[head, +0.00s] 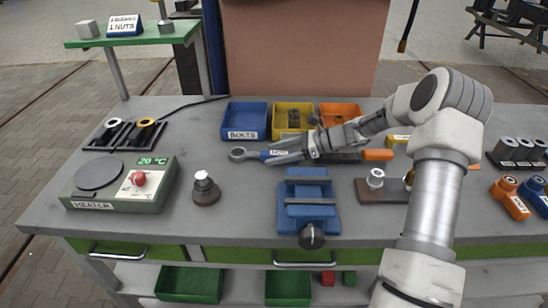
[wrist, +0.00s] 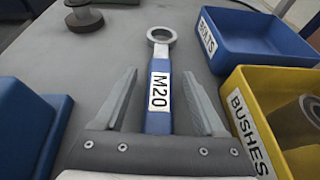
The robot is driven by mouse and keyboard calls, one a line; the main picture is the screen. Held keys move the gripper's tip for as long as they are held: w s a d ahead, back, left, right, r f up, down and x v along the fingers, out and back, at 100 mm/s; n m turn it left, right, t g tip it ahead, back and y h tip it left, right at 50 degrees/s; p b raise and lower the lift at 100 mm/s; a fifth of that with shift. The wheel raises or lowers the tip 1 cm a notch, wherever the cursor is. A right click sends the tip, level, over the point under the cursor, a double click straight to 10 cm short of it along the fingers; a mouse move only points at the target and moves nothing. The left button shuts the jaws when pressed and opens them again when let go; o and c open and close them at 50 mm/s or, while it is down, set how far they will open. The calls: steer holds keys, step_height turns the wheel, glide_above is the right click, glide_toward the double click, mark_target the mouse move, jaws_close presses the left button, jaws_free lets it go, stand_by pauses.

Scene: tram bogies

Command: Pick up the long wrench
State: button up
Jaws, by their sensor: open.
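A wrench with a grey ring end (head: 238,154) and a blue handle labelled M20 (wrist: 160,95) lies on the grey bench top. In the head view its ring points left and its other end is hidden under my gripper. My gripper (head: 276,153) is open, with its fingers pointing left along the wrench. In the wrist view the blue handle runs between the two fingers (wrist: 160,80), with a gap on each side. The ring end reaches out beyond the fingertips.
A blue BOLTS bin (head: 245,137), a yellow BUSHES bin (wrist: 247,128) and an orange bin (head: 340,113) stand just behind. A blue vise-like block (head: 307,213) stands in front. An orange handle (head: 377,155) lies to the right. The heater (head: 118,198) stands left.

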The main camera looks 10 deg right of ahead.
steer(key=shift+a+f, duration=0.15)
steer(key=shift+a, duration=0.2)
steer(key=shift+c, duration=0.3)
jaws_close()
